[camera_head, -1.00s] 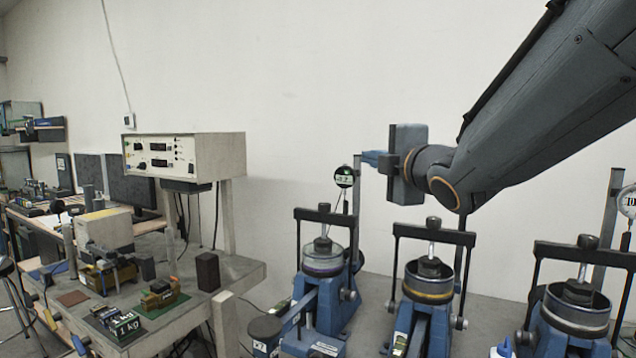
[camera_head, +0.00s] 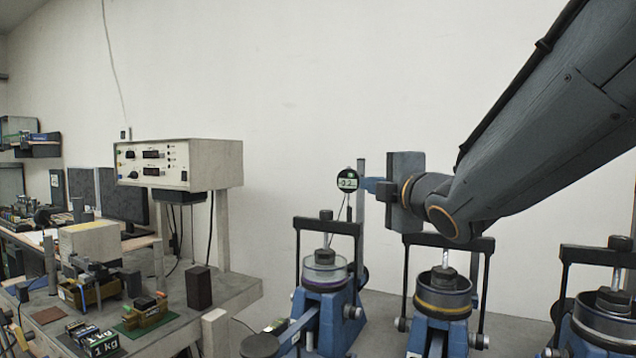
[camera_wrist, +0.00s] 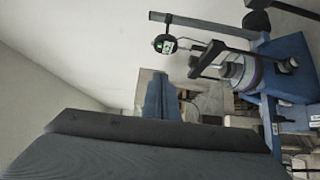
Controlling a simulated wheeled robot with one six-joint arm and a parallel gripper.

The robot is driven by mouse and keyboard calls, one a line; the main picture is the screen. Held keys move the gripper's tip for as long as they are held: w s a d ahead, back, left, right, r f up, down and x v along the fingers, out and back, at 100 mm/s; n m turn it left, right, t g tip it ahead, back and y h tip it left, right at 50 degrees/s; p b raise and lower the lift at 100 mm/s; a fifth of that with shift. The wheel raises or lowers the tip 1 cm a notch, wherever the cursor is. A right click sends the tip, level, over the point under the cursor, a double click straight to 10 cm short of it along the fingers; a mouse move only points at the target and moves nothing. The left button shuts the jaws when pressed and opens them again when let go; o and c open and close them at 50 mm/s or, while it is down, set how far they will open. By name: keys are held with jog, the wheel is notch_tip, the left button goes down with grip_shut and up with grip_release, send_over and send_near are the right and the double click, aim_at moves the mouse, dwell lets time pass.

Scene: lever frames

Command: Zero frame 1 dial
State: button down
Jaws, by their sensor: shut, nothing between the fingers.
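The round black dial (camera_head: 347,180) has a lit greenish display with digits that look like -0.2, the rest too small to read. It is mounted by a post above the leftmost blue lever frame (camera_head: 325,268). My gripper (camera_head: 368,185) is shut and empty, its blue fingertips just right of the dial at about its height. In the head view the tips look very close to the dial; I cannot tell whether they touch. In the wrist view the dial (camera_wrist: 165,44) shows beyond and above the shut fingers (camera_wrist: 160,80), apart from them in the picture.
Two more lever frames stand to the right, the middle one (camera_head: 443,295) below my arm and the right one (camera_head: 603,315) partly cut off. A bench (camera_head: 235,290) on the left bears a white instrument box (camera_head: 180,163), weights and a dark block. The wall behind is bare.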

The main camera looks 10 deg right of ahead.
jog(key=p, duration=0.3)
send_near(348, 177)
jog(key=w+a, duration=0.1)
jog(key=a, duration=0.2)
jog(key=w, duration=0.1)
jog(key=w+d+p, duration=0.1)
jog(key=w, duration=0.1)
jog(key=shift+d, duration=0.25)
jog(key=shift+w+d+p, duration=0.4)
jog(key=shift+w+p, duration=0.1)
jog(key=shift+w, duration=0.1)
